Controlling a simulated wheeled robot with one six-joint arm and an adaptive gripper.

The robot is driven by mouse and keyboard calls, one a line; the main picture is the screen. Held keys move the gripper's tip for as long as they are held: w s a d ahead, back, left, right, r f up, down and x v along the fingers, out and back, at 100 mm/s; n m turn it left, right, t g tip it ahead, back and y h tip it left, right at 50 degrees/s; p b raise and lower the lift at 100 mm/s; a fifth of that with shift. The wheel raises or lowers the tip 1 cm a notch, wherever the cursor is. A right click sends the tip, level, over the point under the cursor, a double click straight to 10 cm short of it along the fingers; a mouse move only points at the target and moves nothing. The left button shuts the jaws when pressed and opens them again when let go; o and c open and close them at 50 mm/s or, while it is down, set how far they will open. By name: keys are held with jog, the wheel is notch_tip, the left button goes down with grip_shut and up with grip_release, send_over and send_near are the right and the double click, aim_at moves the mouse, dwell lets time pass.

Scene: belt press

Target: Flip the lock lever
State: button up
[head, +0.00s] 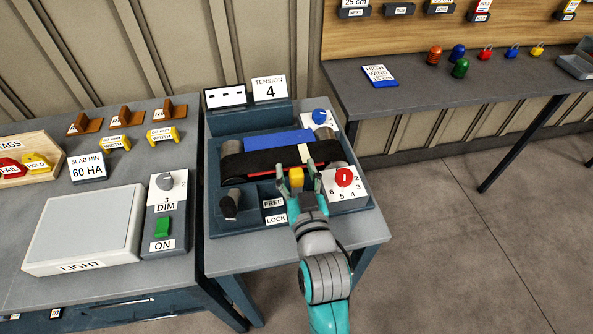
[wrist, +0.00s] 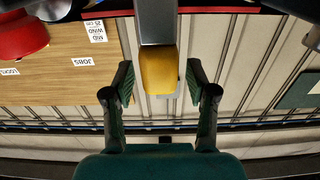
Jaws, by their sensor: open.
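The lock lever has a yellow grip (head: 296,177) and stands at the front of the belt press (head: 228,232), right of the FREE (head: 274,204) and LOCK (head: 276,219) labels. In the wrist view its yellow grip (wrist: 158,72) sits on a grey shaft (wrist: 156,22). My gripper (head: 296,176) is open, with one finger on each side of the grip. In the wrist view a gap shows between the grip and each finger of the gripper (wrist: 159,72). My gripper partly hides the lever's base in the head view.
A red numbered knob (head: 344,178) stands close to the right of my gripper. A black knob (head: 229,204) is at the press's front left, a blue knob (head: 319,117) at its back right. The belt (head: 262,164) runs behind the lever. A light box (head: 85,230) stands on the left table.

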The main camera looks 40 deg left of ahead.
grip_shut()
jog(key=shift+s, duration=0.1)
jog(key=shift+s+d+f+t+y, duration=0.15)
jog(key=shift+s+d+t+y, duration=0.45)
jog(key=shift+d+t+y, duration=0.15)
jog(key=shift+s+d+y, duration=0.15)
jog(key=shift+d+y, duration=0.05)
jog(key=shift+y, duration=0.15)
